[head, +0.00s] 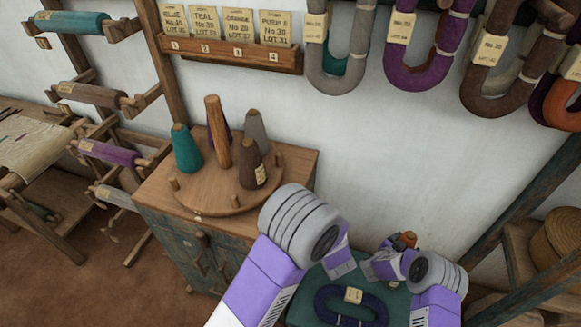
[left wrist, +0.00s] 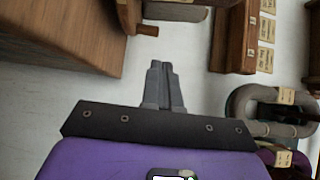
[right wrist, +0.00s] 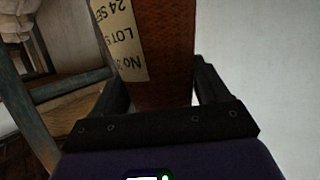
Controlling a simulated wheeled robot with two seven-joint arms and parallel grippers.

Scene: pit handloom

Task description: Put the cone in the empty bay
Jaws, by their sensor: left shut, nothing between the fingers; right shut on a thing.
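My right gripper (head: 388,256) is shut on a rust-orange cone (head: 405,240), at the right above the green surface. In the right wrist view the cone (right wrist: 158,50) fills the space between the fingers and bears a cream label with LOT lettering. The round wooden stand (head: 215,199) on the cabinet has a tall centre post (head: 218,135). It carries a teal cone (head: 186,150), a grey cone (head: 255,130), a brown cone (head: 252,168) and a mostly hidden purple cone. Its front-left part is bare. My left gripper (left wrist: 163,80) is shut and empty, right of the cabinet.
The cabinet (head: 165,200) stands against the white wall. A label rail (head: 230,55) and several hanging yarn hanks (head: 415,65) are on the wall above. A dark blue hank (head: 350,312) lies on the green surface. A spool rack is at left and a wooden frame at right.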

